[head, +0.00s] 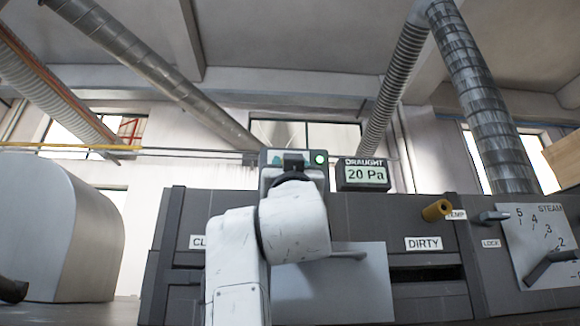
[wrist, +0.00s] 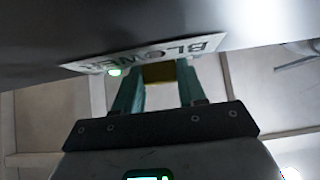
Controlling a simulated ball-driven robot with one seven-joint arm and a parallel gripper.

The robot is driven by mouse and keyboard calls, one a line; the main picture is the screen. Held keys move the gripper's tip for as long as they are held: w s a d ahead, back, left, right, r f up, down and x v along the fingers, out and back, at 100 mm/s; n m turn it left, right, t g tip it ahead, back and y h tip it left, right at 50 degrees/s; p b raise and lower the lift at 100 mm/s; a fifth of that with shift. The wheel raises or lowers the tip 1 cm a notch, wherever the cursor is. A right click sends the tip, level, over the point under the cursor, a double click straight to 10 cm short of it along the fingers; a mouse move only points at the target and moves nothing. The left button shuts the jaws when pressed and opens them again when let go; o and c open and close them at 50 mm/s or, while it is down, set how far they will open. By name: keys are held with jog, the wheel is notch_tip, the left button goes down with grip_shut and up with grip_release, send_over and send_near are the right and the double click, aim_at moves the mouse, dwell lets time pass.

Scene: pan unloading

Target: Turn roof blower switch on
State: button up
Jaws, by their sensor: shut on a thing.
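A plate lettered BLOWER (wrist: 150,52) shows upside down in the wrist view, on a dark surface. A green lamp (wrist: 114,71) beside it is lit. The blower switch, a dull yellow piece (wrist: 159,75), is between the two teal fingers of my gripper (wrist: 158,78), which is shut on it. In the head view the blower box (head: 266,158) stands on top of the grey machine, with its lit green lamp (head: 320,158) at the right. My arm is in front of it and hides the switch. I cannot tell the lever's position.
A draught display (head: 363,175) reading 20 Pa stands right of the blower box. A rounded grey casing (head: 60,225) stands at the left.

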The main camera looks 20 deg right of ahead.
jog(key=o, duration=1.1)
jog(key=shift+c, duration=0.2)
jog(key=shift+r, duration=0.15)
notch_tip(320, 180, up, 3)
jog(key=shift+s+r, duration=0.1)
jog(key=shift+r, duration=0.05)
jog(key=s+r+b, duration=0.3)
jog(key=s+r, duration=0.6)
jog(key=s, duration=0.4)
jog(key=shift+s+r, duration=0.2)
jog(key=shift+s, duration=0.15)
